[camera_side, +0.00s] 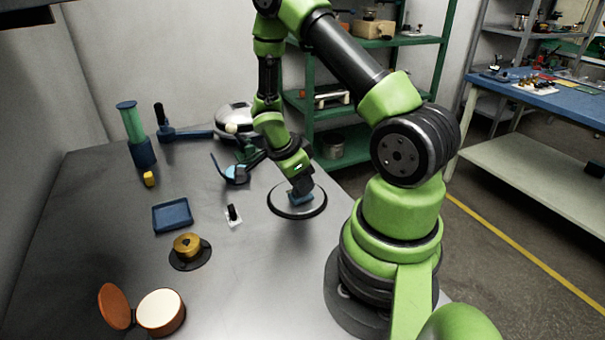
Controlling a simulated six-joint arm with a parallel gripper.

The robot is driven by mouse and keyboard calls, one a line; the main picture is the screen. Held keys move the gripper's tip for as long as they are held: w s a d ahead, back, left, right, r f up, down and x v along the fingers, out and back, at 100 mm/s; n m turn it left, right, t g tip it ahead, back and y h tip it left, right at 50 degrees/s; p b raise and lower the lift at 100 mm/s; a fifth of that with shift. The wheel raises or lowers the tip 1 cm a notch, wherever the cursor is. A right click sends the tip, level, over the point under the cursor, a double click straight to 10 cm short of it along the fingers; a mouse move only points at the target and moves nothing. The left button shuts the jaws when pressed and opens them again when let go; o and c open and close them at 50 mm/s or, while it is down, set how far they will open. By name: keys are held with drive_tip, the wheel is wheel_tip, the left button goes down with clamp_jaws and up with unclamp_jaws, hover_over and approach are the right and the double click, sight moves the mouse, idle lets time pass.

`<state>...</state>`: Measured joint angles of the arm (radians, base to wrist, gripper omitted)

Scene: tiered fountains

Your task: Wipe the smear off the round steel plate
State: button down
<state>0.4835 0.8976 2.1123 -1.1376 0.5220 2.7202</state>
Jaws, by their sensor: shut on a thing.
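The round steel plate (284,208) lies on the grey table, with a dark rim and a lighter face. My gripper (301,187) points down over the plate's upper middle. I cannot make out the smear; the gripper and the wiper hide part of the plate.
Left of the plate on the table (110,240) are a small black-and-white item (233,215), a blue tray (172,215), a brass spool-like piece (187,245) and an open orange round box (160,312). A silver domed object (233,118) stands behind.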

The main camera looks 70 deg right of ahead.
drive_tip(key=shift+w+d+f, duration=0.3)
drive_tip(key=shift+w+d, duration=1.4)
drive_tip(key=shift+s+a+r, duration=0.1)
drive_tip(key=shift+s+a, duration=1.9)
drive_tip(key=shift+a, duration=0.05)
drive_tip(key=shift+r, duration=4.05)
drive_tip(key=shift+d, duration=0.1)
